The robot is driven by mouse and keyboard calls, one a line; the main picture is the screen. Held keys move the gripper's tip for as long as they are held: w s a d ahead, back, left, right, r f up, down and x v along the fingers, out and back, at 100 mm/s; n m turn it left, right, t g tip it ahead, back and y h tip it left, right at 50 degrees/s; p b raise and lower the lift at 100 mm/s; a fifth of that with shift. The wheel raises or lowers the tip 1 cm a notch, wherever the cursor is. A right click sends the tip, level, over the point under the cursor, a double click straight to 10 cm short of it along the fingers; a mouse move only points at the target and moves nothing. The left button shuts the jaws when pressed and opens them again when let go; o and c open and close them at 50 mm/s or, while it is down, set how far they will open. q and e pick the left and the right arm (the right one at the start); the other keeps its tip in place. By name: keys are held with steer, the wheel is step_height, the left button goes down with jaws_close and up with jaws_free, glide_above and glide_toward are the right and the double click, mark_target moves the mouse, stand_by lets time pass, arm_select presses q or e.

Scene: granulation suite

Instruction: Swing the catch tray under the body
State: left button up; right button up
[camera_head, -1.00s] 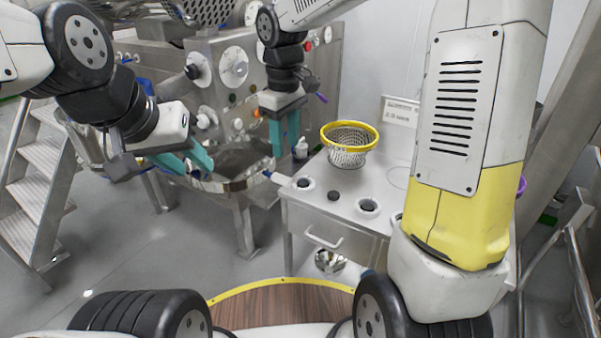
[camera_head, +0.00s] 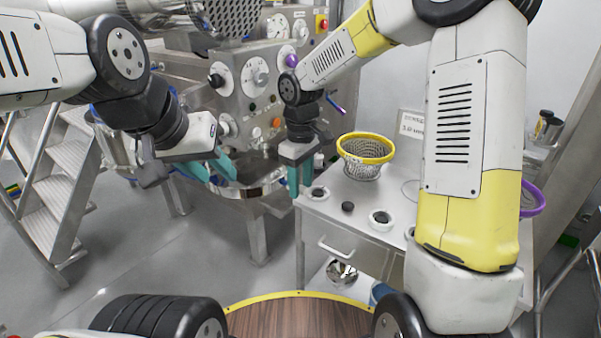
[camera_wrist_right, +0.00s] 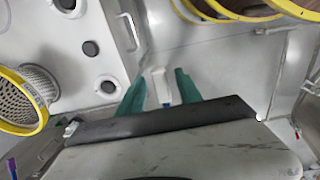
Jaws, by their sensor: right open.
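The catch tray (camera_head: 264,186) is a round, shiny metal pan with a rim, partly hidden behind my grippers, beside and below the grey machine body (camera_head: 250,85). My left gripper (camera_head: 211,171) has its teal fingers apart over the tray's near left part; I see nothing between them. My right gripper (camera_head: 300,180) points down at the tray's right side, near the table's left corner. In the right wrist view its fingers are apart, with a pale handle-like piece with a blue end (camera_wrist_right: 160,84) between them. Whether the fingers touch it I cannot tell.
A steel table (camera_head: 345,215) stands to the right, with a yellow-rimmed mesh basket (camera_head: 366,147), a sign (camera_head: 411,124) and several round fittings. A metal bowl (camera_head: 341,273) sits on its lower shelf. Metal steps (camera_head: 72,190) stand at left. Grey floor (camera_head: 170,255) is clear in front.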

jaws_close()
stand_by(1.4)
